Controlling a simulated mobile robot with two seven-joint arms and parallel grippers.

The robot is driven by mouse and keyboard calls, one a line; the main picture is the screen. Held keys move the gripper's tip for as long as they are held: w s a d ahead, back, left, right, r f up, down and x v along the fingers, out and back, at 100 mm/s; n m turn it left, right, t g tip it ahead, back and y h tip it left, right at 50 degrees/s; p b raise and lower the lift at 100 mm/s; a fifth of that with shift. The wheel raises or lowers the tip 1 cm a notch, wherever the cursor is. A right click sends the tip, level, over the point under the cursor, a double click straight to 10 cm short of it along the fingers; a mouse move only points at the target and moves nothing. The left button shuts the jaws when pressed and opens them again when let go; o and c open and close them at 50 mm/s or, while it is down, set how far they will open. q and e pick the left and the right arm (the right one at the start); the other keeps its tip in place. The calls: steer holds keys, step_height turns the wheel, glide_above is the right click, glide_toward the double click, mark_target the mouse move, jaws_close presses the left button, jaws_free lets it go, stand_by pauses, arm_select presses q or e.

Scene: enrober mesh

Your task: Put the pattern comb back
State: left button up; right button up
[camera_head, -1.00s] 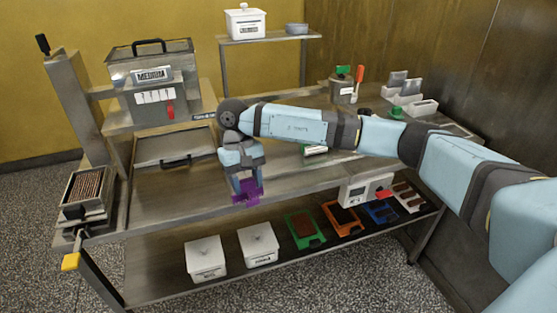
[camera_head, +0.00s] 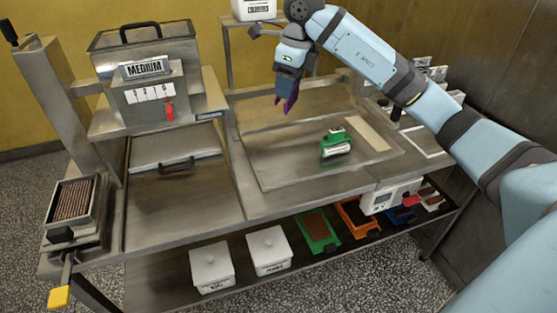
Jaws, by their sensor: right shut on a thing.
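My right gripper (camera_head: 287,103) hangs fingers-down above the back part of the worktop tray, left of the green tool. It is shut on a purple piece (camera_head: 291,102), which I take to be the pattern comb. Only the purple edges show beside the fingers, so its full shape is hidden. The piece is held in the air, apart from the tray. My left gripper is not in view.
A shallow tray (camera_head: 275,175) with a green and white tool (camera_head: 337,145) covers the right worktop. A machine marked MEDIUM (camera_head: 145,68) stands left. White lidded boxes (camera_head: 268,250) and a green-framed block (camera_head: 318,231) sit on the lower shelf.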

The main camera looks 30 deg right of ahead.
steer(key=shift+d+m, duration=0.2)
steer(key=shift+m, duration=0.2)
steer(key=shift+f+b, duration=0.45)
steer(key=shift+f, duration=9.3)
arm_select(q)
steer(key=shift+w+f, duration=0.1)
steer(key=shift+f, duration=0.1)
arm_select(e)
steer(key=shift+f, duration=0.15)
steer(key=o, duration=0.9)
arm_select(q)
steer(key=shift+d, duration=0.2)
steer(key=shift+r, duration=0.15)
